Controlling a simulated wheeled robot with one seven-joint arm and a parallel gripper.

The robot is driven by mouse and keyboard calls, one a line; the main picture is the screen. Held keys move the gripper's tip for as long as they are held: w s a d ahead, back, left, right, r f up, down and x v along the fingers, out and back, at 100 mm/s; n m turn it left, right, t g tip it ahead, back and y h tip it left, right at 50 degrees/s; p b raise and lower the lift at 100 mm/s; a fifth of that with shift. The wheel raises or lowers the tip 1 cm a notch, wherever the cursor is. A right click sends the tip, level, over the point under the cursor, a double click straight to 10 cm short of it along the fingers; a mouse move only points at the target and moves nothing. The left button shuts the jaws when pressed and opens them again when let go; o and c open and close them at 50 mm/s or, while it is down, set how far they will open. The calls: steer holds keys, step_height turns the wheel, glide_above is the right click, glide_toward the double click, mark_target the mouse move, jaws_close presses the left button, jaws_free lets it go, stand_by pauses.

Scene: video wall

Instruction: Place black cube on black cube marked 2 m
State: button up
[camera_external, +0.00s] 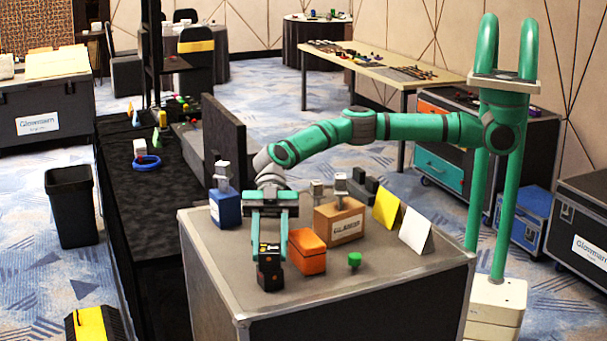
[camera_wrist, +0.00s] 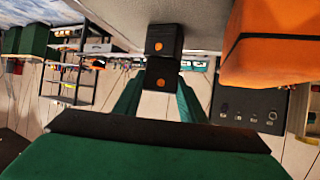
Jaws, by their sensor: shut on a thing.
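My gripper (camera_external: 269,251) points down at the front left of the grey case top. It is shut on a black cube (camera_wrist: 162,74) with an orange dot, which shows between the green fingers in the wrist view. Another black cube (camera_external: 270,277) with an orange mark stands on the case top directly under the held one. This lower cube (camera_wrist: 165,40) appears above the held one in the inverted wrist view. The two cubes look lined up and adjoin; I cannot tell whether they touch. No number is readable on either.
An orange box (camera_external: 307,252) stands close right of the cubes. A green knob-shaped piece (camera_external: 354,260), a brown box (camera_external: 339,222), a blue box (camera_external: 226,208), and yellow (camera_external: 387,210) and white (camera_external: 415,230) cards stand around. The front right of the case top is clear.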

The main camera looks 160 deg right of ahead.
steer(key=o, duration=1.1)
steer(key=shift+r, duration=0.15)
steer(key=v, duration=1.2)
